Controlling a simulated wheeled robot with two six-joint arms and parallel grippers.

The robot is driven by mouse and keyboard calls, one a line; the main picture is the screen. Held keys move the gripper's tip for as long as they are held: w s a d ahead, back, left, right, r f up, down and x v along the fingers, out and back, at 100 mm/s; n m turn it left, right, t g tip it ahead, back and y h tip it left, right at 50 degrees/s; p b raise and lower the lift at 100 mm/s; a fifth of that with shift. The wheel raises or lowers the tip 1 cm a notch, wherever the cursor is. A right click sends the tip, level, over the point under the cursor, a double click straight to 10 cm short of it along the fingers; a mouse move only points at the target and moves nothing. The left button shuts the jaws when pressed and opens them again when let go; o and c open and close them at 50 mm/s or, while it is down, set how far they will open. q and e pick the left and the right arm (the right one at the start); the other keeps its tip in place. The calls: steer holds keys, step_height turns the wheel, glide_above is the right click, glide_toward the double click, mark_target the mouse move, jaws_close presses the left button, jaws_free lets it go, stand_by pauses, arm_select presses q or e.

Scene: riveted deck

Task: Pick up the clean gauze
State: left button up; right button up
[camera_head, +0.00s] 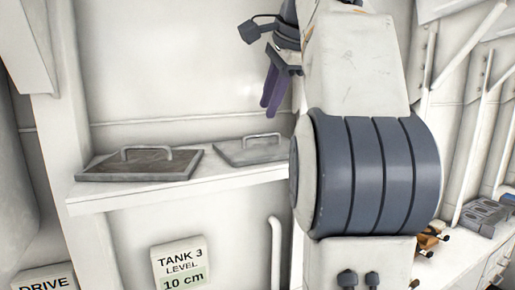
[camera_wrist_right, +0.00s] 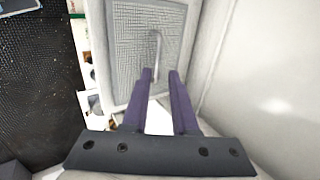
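Two flat panels with raised handles lie on a white shelf. The lighter grey mesh panel, which looks like the clean gauze (camera_head: 247,151), is on the right, partly hidden by my right arm. It also shows in the right wrist view (camera_wrist_right: 130,45), with its handle (camera_wrist_right: 156,48) standing up just beyond the fingertips. The darker, brownish panel (camera_head: 130,165) lies to its left. My right gripper (camera_head: 268,112) points down above the grey panel, its purple fingers apart and empty; the wrist view shows the gap (camera_wrist_right: 160,73). My left gripper is out of view.
The white shelf (camera_head: 180,192) has a wall behind it. A sign (camera_head: 180,267) reading "TANK 3 LEVEL 10 cm" is below it, near a vertical pipe (camera_head: 275,250). Grey blocks (camera_head: 484,214) and an orange-brown item (camera_head: 428,240) lie on a counter at right.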

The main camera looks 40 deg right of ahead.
mark_target(264, 147)
steer(key=shift+w+d+f, duration=0.25)
steer(key=shift+w+f, duration=0.05)
steer(key=shift+f, duration=0.25)
steer(key=shift+w+d+f, duration=0.2)
steer(key=shift+w+f, duration=0.05)
steer(key=shift+f, duration=0.3)
steer(key=shift+x, duration=2.8)
steer(key=shift+d, duration=0.15)
jaws_close()
